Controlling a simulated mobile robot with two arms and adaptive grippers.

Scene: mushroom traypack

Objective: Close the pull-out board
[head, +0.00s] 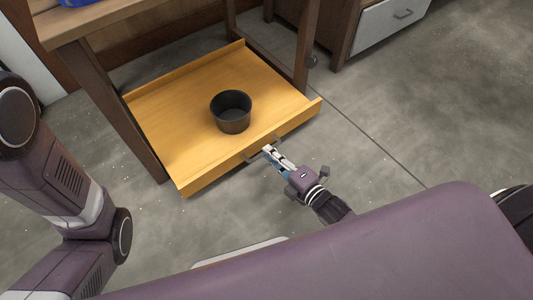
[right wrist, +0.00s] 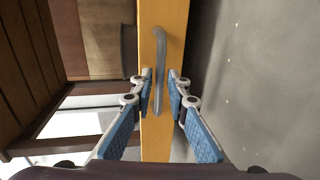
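The pull-out board (head: 179,137) is a yellow wooden tray-like drawer, extended from under a wooden table in the head view. A grey bar handle (head: 254,154) sits on its front edge; it also shows in the right wrist view (right wrist: 158,50). My right gripper (head: 268,150) is at the handle. In the right wrist view its blue-padded fingers (right wrist: 160,78) are apart, one on each side of the handle's lower part, with small gaps visible. Contact with the board front cannot be told. My left arm shows at the left, but its gripper is out of view.
A dark round pot (head: 232,118) stands on the board. Wooden table legs (head: 122,115) flank the board's left and far right sides. A cabinet with a white drawer (head: 387,24) stands at the upper right. Grey floor (head: 400,110) is clear at the right.

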